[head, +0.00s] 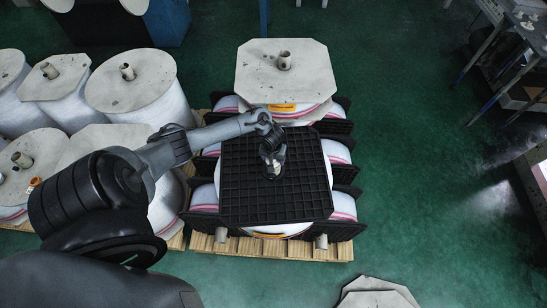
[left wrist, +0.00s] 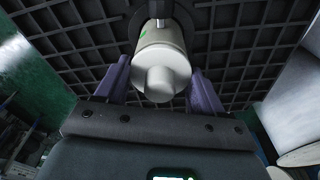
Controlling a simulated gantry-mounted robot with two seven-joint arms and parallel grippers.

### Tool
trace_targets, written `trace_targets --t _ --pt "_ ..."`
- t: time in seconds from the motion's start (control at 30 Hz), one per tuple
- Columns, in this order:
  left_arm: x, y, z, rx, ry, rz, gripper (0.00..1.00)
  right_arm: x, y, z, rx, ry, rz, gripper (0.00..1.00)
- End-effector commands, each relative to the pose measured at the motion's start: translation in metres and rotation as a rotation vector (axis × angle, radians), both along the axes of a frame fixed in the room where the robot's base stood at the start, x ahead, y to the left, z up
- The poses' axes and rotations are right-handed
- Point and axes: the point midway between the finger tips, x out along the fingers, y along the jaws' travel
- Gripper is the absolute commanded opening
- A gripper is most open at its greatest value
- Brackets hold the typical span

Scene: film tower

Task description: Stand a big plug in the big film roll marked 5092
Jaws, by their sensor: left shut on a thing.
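A pale, cream plug (left wrist: 163,62) with a narrower round end is held between the purple fingers of my left gripper (left wrist: 164,85). In the head view, my left gripper (head: 273,165) is over the middle of a black square grid plate (head: 305,205), which covers a big film roll (head: 329,172). In the left wrist view, the plug's far end is at a grey round part in the middle of the grid. I cannot tell how deep it sits. Orange labels show on the front roll (head: 267,235) and the back roll (head: 282,107); their numbers are unreadable. My right gripper is out of view.
A roll with a pale octagonal top board (head: 262,72) and upright plug (head: 284,60) stands behind the grid plate. Several wrapped rolls with plugs stand at the left. The wooden pallet (head: 282,248) lies under the stack.

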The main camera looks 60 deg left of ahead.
Motion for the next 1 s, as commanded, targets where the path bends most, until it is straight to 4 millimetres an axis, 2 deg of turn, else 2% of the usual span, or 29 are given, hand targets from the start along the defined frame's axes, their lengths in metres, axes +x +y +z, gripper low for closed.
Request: trace_targets --t 0.03,0.2,0.23,0.5,0.67,1.0 --pt "0.000 0.000 -0.001 0.000 0.000 0.000 0.70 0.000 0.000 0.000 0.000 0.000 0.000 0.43" --pt "0.000 0.000 0.000 0.000 0.000 0.000 0.96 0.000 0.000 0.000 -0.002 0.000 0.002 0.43" --pt "0.000 0.000 0.000 0.000 0.000 0.000 0.98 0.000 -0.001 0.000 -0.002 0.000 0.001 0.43" --pt "0.000 0.000 0.000 0.000 0.000 0.000 0.98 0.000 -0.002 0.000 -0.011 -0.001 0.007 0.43" --pt "-0.001 0.000 0.010 0.000 0.000 0.000 0.98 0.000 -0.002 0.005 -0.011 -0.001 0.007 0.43" --pt "-0.005 -0.005 0.066 0.001 -0.002 -0.002 0.98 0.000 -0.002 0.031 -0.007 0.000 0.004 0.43"
